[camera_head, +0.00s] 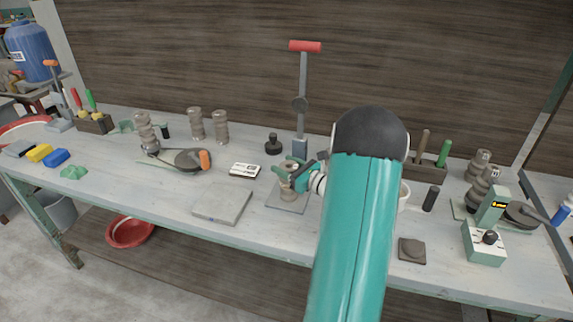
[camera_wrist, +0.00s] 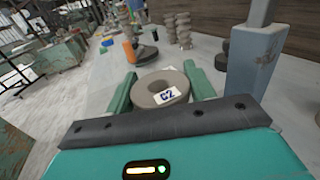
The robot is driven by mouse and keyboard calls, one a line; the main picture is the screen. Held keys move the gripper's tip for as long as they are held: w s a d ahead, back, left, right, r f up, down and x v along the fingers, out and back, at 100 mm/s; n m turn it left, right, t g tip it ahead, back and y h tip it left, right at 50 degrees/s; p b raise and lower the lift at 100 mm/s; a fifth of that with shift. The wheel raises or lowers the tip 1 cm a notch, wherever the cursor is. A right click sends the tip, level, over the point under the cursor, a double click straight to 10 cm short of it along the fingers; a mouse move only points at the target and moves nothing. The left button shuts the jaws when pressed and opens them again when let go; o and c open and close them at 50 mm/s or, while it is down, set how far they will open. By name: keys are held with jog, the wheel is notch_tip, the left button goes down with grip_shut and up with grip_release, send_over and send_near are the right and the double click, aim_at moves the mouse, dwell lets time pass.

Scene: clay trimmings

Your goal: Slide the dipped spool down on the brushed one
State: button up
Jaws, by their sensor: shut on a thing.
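My gripper (camera_head: 293,172) reaches in from the right, over the base plate of a red-handled press. Its green fingers, seen in the wrist view (camera_wrist: 163,80), are shut on the sides of a grey-brown clay spool (camera_wrist: 158,88). This held spool has a round hole in its top and a white label reading C2. In the head view, clay (camera_head: 288,194) shows below my fingers, above the plate. I cannot tell there where the held spool ends and a lower one begins, nor whether they touch. No dipped or brushed surface can be made out.
The press (camera_head: 301,110) stands just behind my gripper, its post close by in the wrist view (camera_wrist: 255,65). Stacked spools (camera_head: 195,123) stand further back. The front middle bench is clear.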

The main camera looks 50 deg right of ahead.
jog(key=shift+f, duration=0.2)
jog(key=shift+f, duration=0.35)
dwell(0.4)
jog(key=o, duration=1.2)
jog(key=shift+f, duration=0.1)
jog(key=shift+s, duration=0.1)
jog(key=s, duration=0.9)
jog(key=s+d, duration=0.1)
jog(key=s, duration=0.3)
jog(key=shift+s, duration=0.3)
